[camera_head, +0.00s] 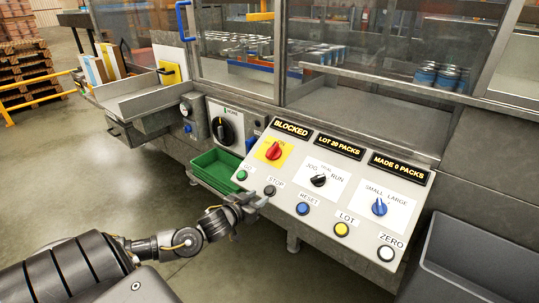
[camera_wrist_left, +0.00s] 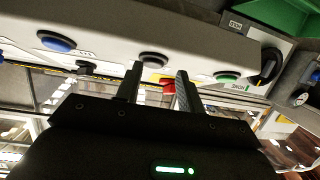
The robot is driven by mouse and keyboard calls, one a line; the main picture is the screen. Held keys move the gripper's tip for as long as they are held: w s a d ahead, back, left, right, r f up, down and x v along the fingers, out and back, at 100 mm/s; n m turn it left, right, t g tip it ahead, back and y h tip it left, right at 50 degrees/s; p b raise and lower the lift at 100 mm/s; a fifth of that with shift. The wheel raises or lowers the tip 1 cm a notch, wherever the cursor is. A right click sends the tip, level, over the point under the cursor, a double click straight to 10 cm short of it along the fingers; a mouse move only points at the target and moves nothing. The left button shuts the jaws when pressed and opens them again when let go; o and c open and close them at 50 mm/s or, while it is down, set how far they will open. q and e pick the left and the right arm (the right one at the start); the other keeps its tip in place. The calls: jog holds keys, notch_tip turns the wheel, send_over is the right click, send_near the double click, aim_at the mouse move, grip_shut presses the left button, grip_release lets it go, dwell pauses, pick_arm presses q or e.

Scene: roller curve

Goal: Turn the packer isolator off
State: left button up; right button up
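The likely packer isolator, a red rotary knob (camera_head: 273,151) on a yellow plate with "ON" lettering, sits at the upper left of the sloped control panel (camera_head: 322,222). My left gripper (camera_head: 263,196) is at the panel's lower left edge, beside the black STOP button (camera_head: 270,190) and below the knob. In the left wrist view, my left gripper's fingers (camera_wrist_left: 158,88) are apart with nothing held between them. The STOP button (camera_wrist_left: 152,58) and part of the red knob (camera_wrist_left: 168,84) show in line with the gap. Finger contact with the panel cannot be told. My right gripper is not in view.
Green (camera_head: 242,175), blue (camera_head: 303,209), yellow (camera_head: 341,229) and white (camera_head: 386,253) buttons line the panel's lower edge. A black selector (camera_head: 318,180) and blue selector (camera_head: 379,207) sit above. A green bin (camera_head: 215,168) stands left, near a large black rotary switch (camera_head: 223,130).

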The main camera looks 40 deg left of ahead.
aim_at(272, 147)
pick_arm(q)
jog(key=w+a+r+m+t+h, duration=0.1)
jog(key=w+a+r+t, duration=0.25)
jog(key=a+r, duration=0.45)
jog(key=shift+g, duration=0.25)
jog(key=w, duration=0.7)
jog(key=w+d+r+p, duration=0.1)
jog(key=w, duration=0.3)
jog(key=shift+w+d, duration=0.1)
jog(key=shift+w, duration=0.25)
grip_shut()
